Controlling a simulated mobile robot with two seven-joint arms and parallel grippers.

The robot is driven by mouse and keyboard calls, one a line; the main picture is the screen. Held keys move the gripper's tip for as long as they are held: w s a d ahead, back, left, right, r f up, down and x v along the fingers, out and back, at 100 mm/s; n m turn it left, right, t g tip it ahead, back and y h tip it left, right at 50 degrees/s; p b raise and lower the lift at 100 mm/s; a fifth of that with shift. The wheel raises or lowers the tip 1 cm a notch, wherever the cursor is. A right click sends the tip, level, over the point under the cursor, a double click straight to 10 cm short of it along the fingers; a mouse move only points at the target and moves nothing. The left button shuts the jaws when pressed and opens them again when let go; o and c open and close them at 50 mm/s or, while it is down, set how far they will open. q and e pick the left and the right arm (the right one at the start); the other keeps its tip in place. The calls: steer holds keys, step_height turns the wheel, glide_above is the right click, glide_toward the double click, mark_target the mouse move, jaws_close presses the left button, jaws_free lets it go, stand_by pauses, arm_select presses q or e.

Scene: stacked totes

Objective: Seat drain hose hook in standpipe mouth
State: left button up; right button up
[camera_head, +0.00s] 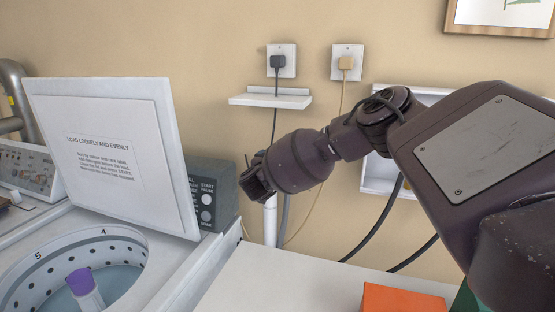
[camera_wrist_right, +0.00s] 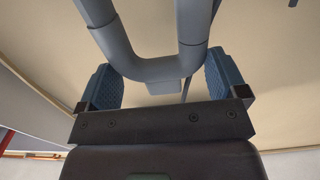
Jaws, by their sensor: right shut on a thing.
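My right gripper (camera_head: 256,182) is beyond the washer's control box, near the wall, at the end of my right arm. In the right wrist view, my right gripper (camera_wrist_right: 161,82) has its blue-padded fingers on either side of the grey U-shaped drain hose hook (camera_wrist_right: 152,69) and is shut on it. In the head view the hook is hidden by the gripper. A white upright pipe (camera_head: 270,222), apparently the standpipe, shows just below the gripper; its mouth is hidden. A grey hose (camera_head: 284,212) hangs beside it. My left gripper is not in view.
The washer's raised lid (camera_head: 110,150) and control box (camera_head: 213,196) stand left of the gripper. A small wall shelf (camera_head: 270,101) is above it. Plugs and cords hang on the wall. A white top (camera_head: 285,285) with an orange box (camera_head: 402,298) lies in front.

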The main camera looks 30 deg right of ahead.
steer(key=shift+r, duration=0.1)
stand_by(0.4)
stand_by(0.5)
steer(key=shift+f, duration=0.5)
steer(key=shift+f, duration=0.5)
steer(key=shift+f, duration=0.7)
steer(key=shift+f+b, duration=0.3)
steer(key=shift+f, duration=0.55)
steer(key=shift+f+b, duration=0.35)
steer(key=shift+f, duration=0.4)
